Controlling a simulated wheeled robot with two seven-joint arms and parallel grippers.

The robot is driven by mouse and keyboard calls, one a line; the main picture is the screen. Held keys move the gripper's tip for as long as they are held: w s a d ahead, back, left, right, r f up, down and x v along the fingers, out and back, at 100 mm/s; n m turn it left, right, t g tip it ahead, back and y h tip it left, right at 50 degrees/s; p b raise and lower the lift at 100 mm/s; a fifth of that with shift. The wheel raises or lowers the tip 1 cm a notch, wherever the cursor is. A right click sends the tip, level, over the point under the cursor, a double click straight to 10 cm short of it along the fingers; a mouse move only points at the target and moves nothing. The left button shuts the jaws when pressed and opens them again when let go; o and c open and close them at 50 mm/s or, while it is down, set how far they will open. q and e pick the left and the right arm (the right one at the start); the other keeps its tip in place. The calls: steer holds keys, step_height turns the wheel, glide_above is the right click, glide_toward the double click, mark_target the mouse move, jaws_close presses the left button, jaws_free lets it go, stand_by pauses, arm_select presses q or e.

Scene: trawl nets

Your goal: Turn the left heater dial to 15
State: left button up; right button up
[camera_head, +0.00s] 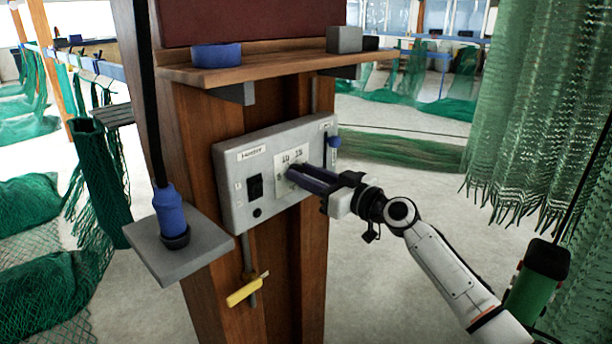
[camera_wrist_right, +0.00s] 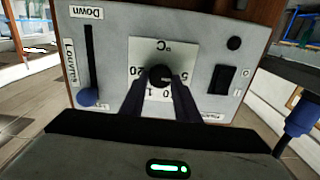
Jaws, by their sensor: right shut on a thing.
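The grey heater control panel (camera_head: 228,180) is fixed to a wooden post, with a "Heater" label at its upper left. A white scale plate (camera_head: 293,157) with printed numbers, 10 and 15 among them, lies behind the dial. In the right wrist view, which shows the panel upside down, the round black dial (camera_wrist_right: 160,74) sits at the middle of the plate. My right gripper (camera_head: 297,174) is shut on the dial, one finger on each side. The fingers hide part of the dial and scale, and I cannot tell where it points. My left gripper is not in view.
A black switch (camera_head: 255,187) sits left of the dial, and a blue-knobbed lever (camera_head: 334,142) at the panel's right edge. A wooden shelf (camera_head: 260,68) juts out above. A blue-handled tool (camera_head: 170,212) stands on a grey ledge (camera_head: 150,250). Green nets hang on both sides.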

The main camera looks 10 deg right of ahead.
steer(key=shift+w+d+f+m+p, duration=0.15)
steer(key=shift+m+p, duration=0.6)
steer(key=shift+m, duration=3.15)
steer(key=shift+s+a+f+m+p, duration=0.1)
steer(key=shift+m+p, duration=0.6)
steer(key=shift+m, duration=3.2)
steer(key=shift+w+d+f+m+p, duration=0.15)
steer(key=shift+m+p, duration=0.6)
steer(key=shift+m, duration=3.15)
steer(key=shift+s+a, duration=0.1)
steer(key=o, duration=1)
steer(key=shift+r, duration=0.1)
